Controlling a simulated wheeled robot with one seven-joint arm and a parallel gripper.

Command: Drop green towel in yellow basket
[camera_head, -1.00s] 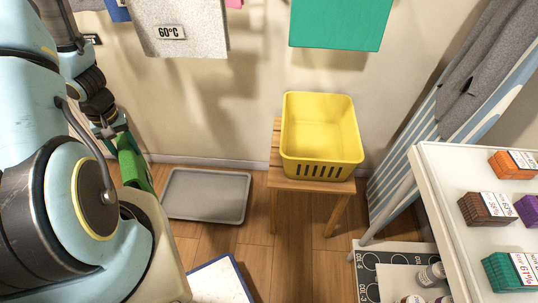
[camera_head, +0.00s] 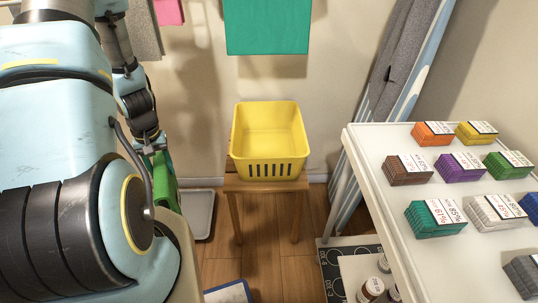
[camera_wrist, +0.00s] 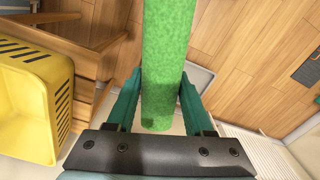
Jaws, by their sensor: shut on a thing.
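The yellow basket (camera_head: 268,145) stands upright on a small wooden stool against the wall. It looks empty in the head view. The green towel (camera_wrist: 166,60) is a long green roll or fold in the wrist view, between the two fingers of my gripper (camera_wrist: 160,100), which is shut on it. In the head view the towel (camera_head: 163,185) hangs left of the basket, partly hidden by my arm. In the wrist view the basket (camera_wrist: 35,100) is at the left, apart from the towel.
The wooden stool (camera_head: 255,185) carries the basket. A grey tray (camera_head: 200,212) lies on the floor to its left. At right, a white table (camera_head: 385,228) holds several coloured stacks with labels. A teal cloth (camera_head: 267,25) hangs on the wall above the basket. A striped ironing board leans behind.

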